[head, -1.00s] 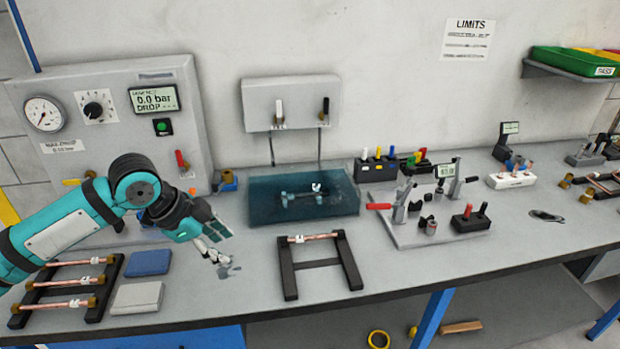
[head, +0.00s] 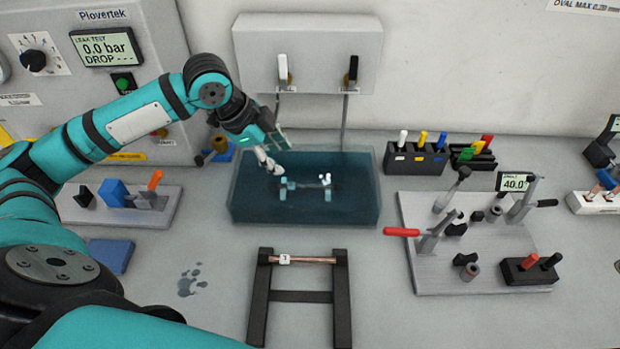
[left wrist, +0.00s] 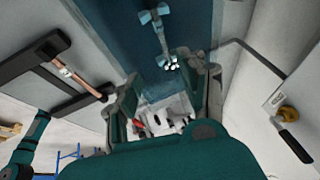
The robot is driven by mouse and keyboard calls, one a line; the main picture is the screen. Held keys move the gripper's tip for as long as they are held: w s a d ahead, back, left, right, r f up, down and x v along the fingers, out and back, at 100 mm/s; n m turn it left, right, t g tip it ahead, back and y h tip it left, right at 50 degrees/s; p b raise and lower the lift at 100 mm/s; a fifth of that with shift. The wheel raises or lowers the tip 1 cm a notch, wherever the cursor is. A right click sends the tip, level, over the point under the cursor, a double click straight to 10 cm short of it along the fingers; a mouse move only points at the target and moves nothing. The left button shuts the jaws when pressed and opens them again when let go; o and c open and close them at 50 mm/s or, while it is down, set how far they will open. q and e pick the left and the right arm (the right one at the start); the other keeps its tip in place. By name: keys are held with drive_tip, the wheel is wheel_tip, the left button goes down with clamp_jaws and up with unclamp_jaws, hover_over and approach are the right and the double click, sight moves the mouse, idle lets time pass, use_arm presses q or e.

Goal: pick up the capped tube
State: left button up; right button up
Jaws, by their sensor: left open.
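My left gripper (head: 268,160) is open at the tank's back left, apart from the rack tube. It also shows in the left wrist view (left wrist: 165,88).
A wall box (head: 305,55) with two valve levers is behind the tank. A blue pad (head: 110,255) and a small tool board (head: 155,215) lie left.

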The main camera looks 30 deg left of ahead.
use_arm(q)
drive_tip(key=p, duration=0.1)
approach(307, 185)
drive_tip(key=f, duration=0.1)
drive_tip(key=d+f, duration=0.1)
drive_tip(key=shift+w+f, duration=0.15)
drive_tip(key=shift+f, duration=0.2)
drive_tip(key=shift+w+f+p, duration=0.15)
drive_tip(key=shift+f+p, duration=0.15)
drive_tip(key=shift+f, duration=0.15)
drive_tip(key=shift+w+d+f, duration=0.1)
drive_tip(key=shift+f, duration=0.1)
drive_tip(key=p+x, duration=0.1)
drive_tip(key=x, duration=0.3)
drive_tip(key=shift+w+f+p, duration=0.2)
drive_tip(key=shift+w+p, duration=0.15)
drive_tip(key=shift+w, duration=0.05)
clamp_jaws()
